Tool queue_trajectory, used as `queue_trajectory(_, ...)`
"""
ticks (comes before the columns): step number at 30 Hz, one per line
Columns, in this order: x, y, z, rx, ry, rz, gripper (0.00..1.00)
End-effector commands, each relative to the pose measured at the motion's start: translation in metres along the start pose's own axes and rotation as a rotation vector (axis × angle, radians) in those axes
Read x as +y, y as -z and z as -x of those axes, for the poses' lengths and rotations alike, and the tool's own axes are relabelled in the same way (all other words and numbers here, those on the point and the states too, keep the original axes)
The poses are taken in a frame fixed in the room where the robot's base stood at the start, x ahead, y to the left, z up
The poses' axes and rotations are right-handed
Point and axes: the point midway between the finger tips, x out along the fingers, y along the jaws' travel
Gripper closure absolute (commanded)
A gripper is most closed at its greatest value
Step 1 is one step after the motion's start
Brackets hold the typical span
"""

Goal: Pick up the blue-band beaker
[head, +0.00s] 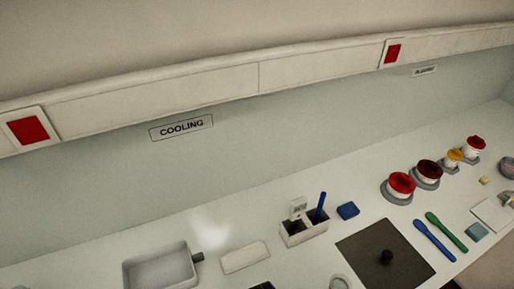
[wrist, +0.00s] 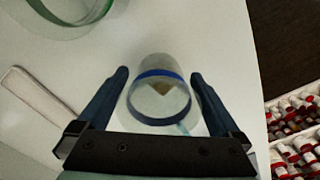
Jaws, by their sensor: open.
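The blue-band beaker (wrist: 160,98) is a clear, round vessel with a dark blue band, seen from above in the middle of the wrist view. It stands on the white counter, and something small and brownish shows inside or through it. My gripper (wrist: 160,78) is open, with one dark finger on each side of the beaker. A gap shows between each finger and the beaker wall, so I see no contact. In the head view I cannot make out this beaker or my gripper.
In the wrist view, a green-rimmed clear vessel (wrist: 68,10) is at the upper left, a pale flat strip (wrist: 38,112) at the left, and a white rack of red-capped bottles (wrist: 296,138) at the lower right, beyond the counter edge. A dark mat (head: 365,262) lies on the head view's counter.

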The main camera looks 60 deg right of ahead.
Motion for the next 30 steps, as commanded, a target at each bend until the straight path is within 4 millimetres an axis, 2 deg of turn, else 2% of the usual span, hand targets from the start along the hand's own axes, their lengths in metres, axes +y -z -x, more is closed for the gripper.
queue_trajectory(2, 0.000, 0.000, 0.001, 0.000, 0.000, 0.000, 0.04)
queue_trajectory(9, 0.000, 0.000, 0.001, 0.000, 0.000, 0.000, 0.47)
queue_trajectory(12, 0.000, 0.000, 0.001, 0.001, -0.001, 0.000, 0.61)
queue_trajectory(18, 0.000, 0.000, 0.001, 0.001, -0.001, 0.000, 0.62)
queue_trajectory(22, 0.001, 0.001, 0.009, 0.002, -0.003, 0.000, 0.62)
queue_trajectory(26, 0.001, 0.001, 0.030, 0.003, -0.005, -0.001, 0.62)
queue_trajectory(30, 0.002, 0.001, 0.058, 0.004, -0.005, -0.001, 0.62)
